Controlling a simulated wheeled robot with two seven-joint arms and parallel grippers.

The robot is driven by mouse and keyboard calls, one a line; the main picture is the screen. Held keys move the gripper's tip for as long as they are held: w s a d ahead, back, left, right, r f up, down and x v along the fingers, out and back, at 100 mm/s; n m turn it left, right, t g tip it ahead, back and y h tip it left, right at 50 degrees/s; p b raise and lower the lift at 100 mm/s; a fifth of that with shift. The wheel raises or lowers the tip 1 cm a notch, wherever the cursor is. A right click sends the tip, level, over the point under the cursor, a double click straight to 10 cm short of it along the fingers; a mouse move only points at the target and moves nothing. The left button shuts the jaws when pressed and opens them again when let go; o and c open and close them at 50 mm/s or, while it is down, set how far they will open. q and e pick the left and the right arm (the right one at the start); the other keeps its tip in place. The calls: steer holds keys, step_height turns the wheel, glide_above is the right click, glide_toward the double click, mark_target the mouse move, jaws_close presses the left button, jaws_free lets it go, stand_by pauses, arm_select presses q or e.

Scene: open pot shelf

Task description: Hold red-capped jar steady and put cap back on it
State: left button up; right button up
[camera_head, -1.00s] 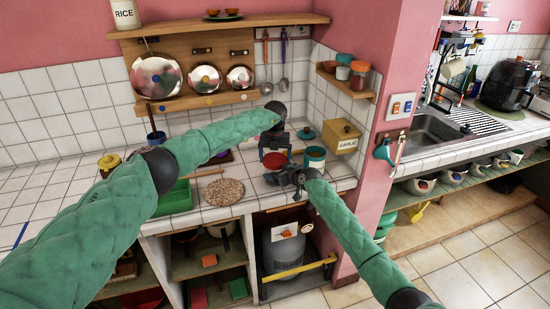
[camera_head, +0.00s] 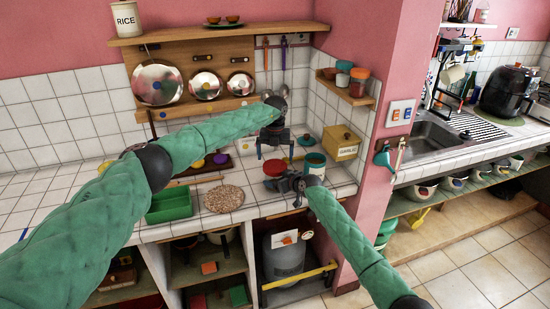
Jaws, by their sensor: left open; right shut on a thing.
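The red cap (camera_head: 274,168) shows as a flat disc at the counter's front right, and it appears to sit on top of its jar. The jar's body is mostly hidden behind my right gripper, and I cannot tell how level or tight the cap is. My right gripper (camera_head: 285,184) is shut on the jar from the front right, low near the counter. My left gripper (camera_head: 275,151) is open, with its fingers pointing down above and behind the red cap, apart from it.
A teal jar (camera_head: 315,168) stands close on the right, with a teal lid (camera_head: 306,141) behind it. A yellow garlic box (camera_head: 342,146) stands at the wall. A round cork-like mat (camera_head: 223,199) and green tray (camera_head: 169,205) lie to the left. The counter's front edge is close.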

mark_target(275, 166)
arm_select(q)
steer(key=shift+d+r+n, duration=0.2)
steer(key=shift+r+n, duration=0.25)
steer(key=shift+n, duration=0.65)
steer(key=r+n, duration=0.1)
steer(key=n, duration=0.1)
steer(key=shift+n, duration=0.3)
steer(key=n, duration=0.1)
steer(key=r+n, duration=0.1)
steer(key=n, duration=0.2)
steer(key=shift+a+r, duration=0.2)
steer(key=shift+r, duration=0.1)
steer(key=shift+f, duration=4)
